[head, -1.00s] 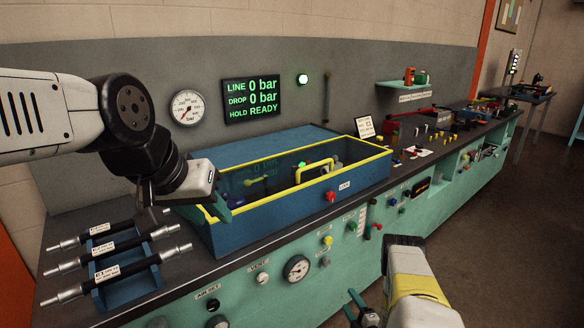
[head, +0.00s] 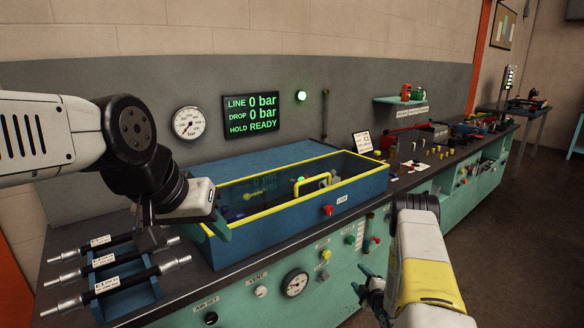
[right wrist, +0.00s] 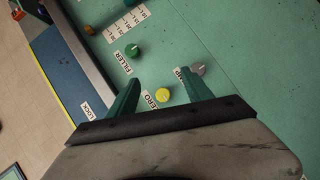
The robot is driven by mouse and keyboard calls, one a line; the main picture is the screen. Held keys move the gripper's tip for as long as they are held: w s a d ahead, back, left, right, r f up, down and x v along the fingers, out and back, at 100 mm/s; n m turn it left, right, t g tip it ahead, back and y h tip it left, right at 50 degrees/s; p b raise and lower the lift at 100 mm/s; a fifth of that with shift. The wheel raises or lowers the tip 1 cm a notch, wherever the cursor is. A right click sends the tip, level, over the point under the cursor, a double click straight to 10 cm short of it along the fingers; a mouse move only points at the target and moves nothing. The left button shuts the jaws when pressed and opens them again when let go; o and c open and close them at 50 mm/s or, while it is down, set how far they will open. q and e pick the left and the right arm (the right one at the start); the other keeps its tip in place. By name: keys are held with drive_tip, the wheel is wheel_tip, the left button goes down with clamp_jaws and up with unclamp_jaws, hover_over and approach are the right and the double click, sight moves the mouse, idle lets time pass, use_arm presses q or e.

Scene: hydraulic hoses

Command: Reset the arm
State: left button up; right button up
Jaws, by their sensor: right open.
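My left gripper (head: 220,228) hangs at the left end of the blue test box with a yellow rim (head: 270,208). My right gripper (head: 370,284) is low in front of the teal bench panel. In the right wrist view, my right gripper (right wrist: 160,92) has its two teal fingers spread apart with nothing held between them. Beyond them are a yellow ZERO knob (right wrist: 162,95), a green FILLER knob (right wrist: 133,51) and a grey knob (right wrist: 197,70).
Several black hoses with metal ends (head: 112,283) lie on a blue rack at the left, close to my left arm. The display (head: 251,114) reads line 0 bar, drop 0 bar, hold ready. Open floor lies right.

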drive_tip(key=w+d+r+m+g+h, duration=0.1)
drive_tip(key=w+r+m, duration=0.15)
drive_tip(key=r, duration=0.55)
drive_tip(key=w+d+r+m+g+h, duration=0.1)
drive_tip(key=w+r, duration=0.2)
drive_tip(key=r, duration=0.6)
drive_tip(key=s+a+r+m+g, duration=0.1)
drive_tip(key=s+a+r+m, duration=0.2)
drive_tip(key=r, duration=0.6)
drive_tip(key=s+r+m+g, duration=0.1)
drive_tip(key=s+r+m, duration=0.3)
drive_tip(key=r, duration=0.5)
drive_tip(key=s+a+r+m+g, duration=0.1)
drive_tip(key=s+a+r, duration=0.1)
drive_tip(key=s+r, duration=0.4)
drive_tip(key=s+a+r+m+g, duration=0.1)
drive_tip(key=s+a+r, duration=0.15)
drive_tip(key=s, duration=0.55)
drive_tip(key=s+a+r+m+g, duration=0.1)
drive_tip(key=s+a, duration=0.1)
drive_tip(key=s, duration=0.8)
drive_tip(key=s+a+r+m+g+y, duration=0.1)
drive_tip(key=s+a+r+m, duration=0.1)
drive_tip(key=s, duration=0.9)
drive_tip(key=shift+a+g, duration=0.3)
drive_tip(key=shift+a, duration=0.2)
